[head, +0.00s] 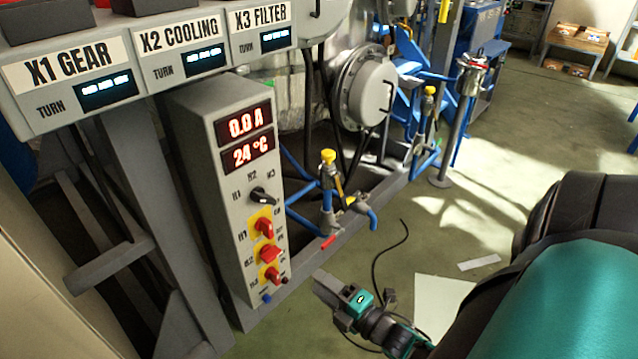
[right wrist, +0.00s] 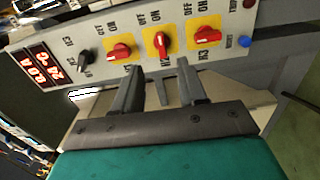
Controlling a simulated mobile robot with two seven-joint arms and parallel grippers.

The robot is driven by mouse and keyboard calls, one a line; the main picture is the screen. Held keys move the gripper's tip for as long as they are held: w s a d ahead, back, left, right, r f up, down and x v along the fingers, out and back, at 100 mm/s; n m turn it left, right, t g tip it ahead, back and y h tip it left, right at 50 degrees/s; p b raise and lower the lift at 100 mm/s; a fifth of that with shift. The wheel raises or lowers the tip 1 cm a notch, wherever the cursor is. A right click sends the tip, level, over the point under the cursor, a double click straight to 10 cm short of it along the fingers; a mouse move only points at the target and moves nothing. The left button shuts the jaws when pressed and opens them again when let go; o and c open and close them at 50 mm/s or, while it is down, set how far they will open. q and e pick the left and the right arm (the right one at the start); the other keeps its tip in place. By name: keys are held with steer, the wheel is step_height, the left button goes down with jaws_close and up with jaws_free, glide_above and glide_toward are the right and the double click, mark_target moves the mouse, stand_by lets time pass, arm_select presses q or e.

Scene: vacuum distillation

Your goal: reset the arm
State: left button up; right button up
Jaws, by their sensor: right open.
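My right gripper (head: 330,288) is low in the head view, in front of the lower end of a grey control box (head: 228,200). In the right wrist view its two fingers (right wrist: 158,82) are apart with nothing between them. Beyond the fingertips is the box's panel, with three red rotary switches on yellow plates; the middle one (right wrist: 161,42) lies nearly in line with the gap. No contact is clear. My left gripper is not in view.
A black selector knob (head: 262,196) and red displays (head: 246,142) reading 0.0 A and 24 °C sit above the switches. A blue button (head: 267,298) is below. Blue pipes with a yellow-capped valve (head: 328,158) stand right of the box. Green floor (head: 500,200) is open farther right.

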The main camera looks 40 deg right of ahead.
stand_by(0.4)
steer(key=s+a+r+m+g+y, duration=0.1)
steer(key=a+r+m+g, duration=0.2)
steer(key=a+m, duration=0.55)
steer(key=s+a+r+m+g+y, duration=0.15)
steer(key=a+m+g, duration=0.25)
steer(key=a+m, duration=0.4)
arm_select(q)
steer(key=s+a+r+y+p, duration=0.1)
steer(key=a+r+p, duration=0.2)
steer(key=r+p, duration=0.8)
steer(key=p, duration=0.4)
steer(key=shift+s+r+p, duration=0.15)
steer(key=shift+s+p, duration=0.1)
steer(key=shift+p, duration=0.05)
arm_select(e)
step_height(320, 180, up, 12)
steer(key=s+d+h, duration=0.1)
steer(key=s, duration=0.1)
steer(key=shift+s+h, duration=0.3)
steer(key=shift+h, duration=0.05)
